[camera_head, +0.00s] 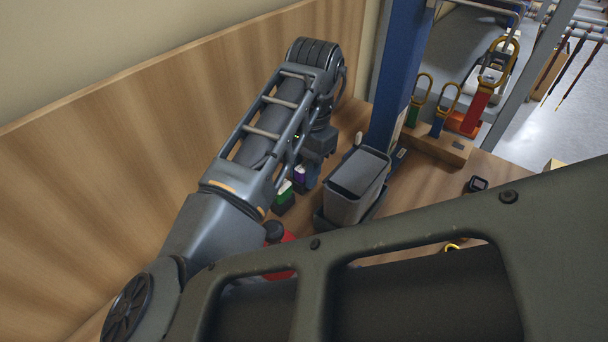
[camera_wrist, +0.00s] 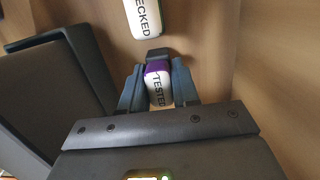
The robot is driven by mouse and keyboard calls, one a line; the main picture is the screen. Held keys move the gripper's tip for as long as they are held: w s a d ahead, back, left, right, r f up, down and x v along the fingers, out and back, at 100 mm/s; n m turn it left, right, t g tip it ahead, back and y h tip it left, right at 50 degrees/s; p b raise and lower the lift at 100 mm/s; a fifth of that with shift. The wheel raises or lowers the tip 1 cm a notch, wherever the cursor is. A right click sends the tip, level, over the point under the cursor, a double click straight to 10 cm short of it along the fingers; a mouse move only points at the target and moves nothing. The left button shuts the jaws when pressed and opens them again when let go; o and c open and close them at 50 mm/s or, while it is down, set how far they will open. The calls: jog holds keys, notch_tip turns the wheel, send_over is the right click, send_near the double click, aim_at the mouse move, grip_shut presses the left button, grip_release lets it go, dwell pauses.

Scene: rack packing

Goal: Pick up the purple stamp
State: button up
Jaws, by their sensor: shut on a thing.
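The purple stamp (camera_wrist: 158,84) has a white face marked "TESTED" and sits between the two fingers of my gripper (camera_wrist: 158,88) in the wrist view. The fingers are shut on its sides. In the head view, the purple stamp (camera_head: 299,174) shows just below my gripper (camera_head: 305,180), close to the wooden surface. I cannot tell whether its base touches that surface.
A white stamp marked "CHECKED" (camera_wrist: 143,17) stands just beyond the purple one. A green stamp (camera_head: 284,198) is near it in the head view. A grey bin (camera_head: 352,190) stands to the right. A wooden panel (camera_head: 170,120) rises on the left.

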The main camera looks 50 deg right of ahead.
aim_at(304, 164)
grip_shut()
notch_tip(304, 164, up, 10)
dwell(0.5)
